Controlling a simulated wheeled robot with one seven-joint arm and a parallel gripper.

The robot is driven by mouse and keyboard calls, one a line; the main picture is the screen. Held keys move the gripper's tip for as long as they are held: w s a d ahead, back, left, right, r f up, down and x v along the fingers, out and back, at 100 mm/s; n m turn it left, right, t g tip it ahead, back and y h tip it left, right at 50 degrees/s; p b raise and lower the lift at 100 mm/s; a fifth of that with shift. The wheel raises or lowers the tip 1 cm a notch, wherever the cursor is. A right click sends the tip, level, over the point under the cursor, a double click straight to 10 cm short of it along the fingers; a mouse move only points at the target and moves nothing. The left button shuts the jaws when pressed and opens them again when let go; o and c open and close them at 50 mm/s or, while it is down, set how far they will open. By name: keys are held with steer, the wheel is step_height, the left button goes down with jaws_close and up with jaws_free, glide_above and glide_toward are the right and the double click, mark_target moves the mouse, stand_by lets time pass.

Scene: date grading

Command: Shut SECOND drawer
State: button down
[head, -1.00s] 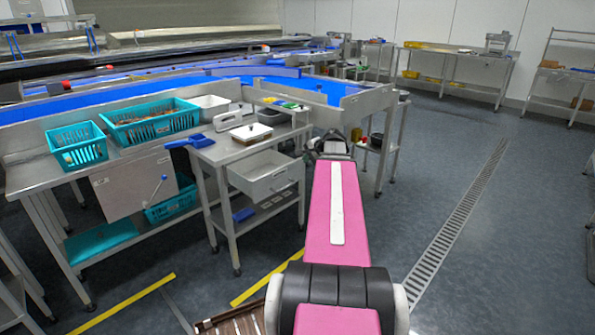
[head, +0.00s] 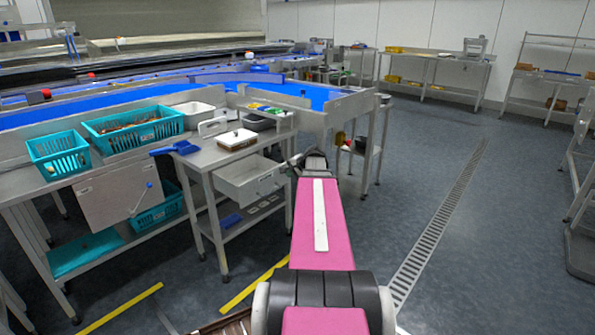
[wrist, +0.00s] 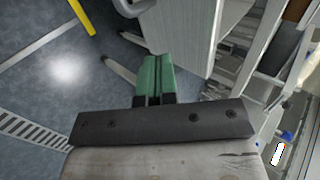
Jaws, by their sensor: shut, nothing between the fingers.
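A light grey drawer (head: 246,186) stands pulled out under the small steel table in the head view. Its front carries a small label, too small to read. My gripper (wrist: 155,60) shows in the wrist view with its green fingers together and nothing between them. A pale grey panel, likely the drawer front (wrist: 187,35), lies just beyond and right of the fingertips in the wrist view. I cannot tell whether they touch. In the head view my arm reaches to the right of the drawer, and the fingertips cannot be made out.
The small table (head: 205,160) carries a white-topped box (head: 237,138) and a blue scoop (head: 176,148). Teal baskets (head: 133,130) stand on the bench at left. A blue conveyor (head: 310,92) runs behind. Open floor with a drain grate (head: 440,220) lies at right.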

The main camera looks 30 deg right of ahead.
steer(key=shift+w+a+r, duration=0.1)
steer(key=shift+w+a, duration=0.2)
steer(key=shift+w, duration=0.55)
steer(key=shift+w+a, duration=0.3)
steer(key=shift+w, duration=0.5)
steer(key=w+a, duration=0.2)
steer(key=w, duration=0.4)
steer(key=w+a, duration=0.2)
steer(key=w, duration=0.4)
steer(key=w+a, duration=0.2)
steer(key=w, duration=0.4)
steer(key=shift+a, duration=0.2)
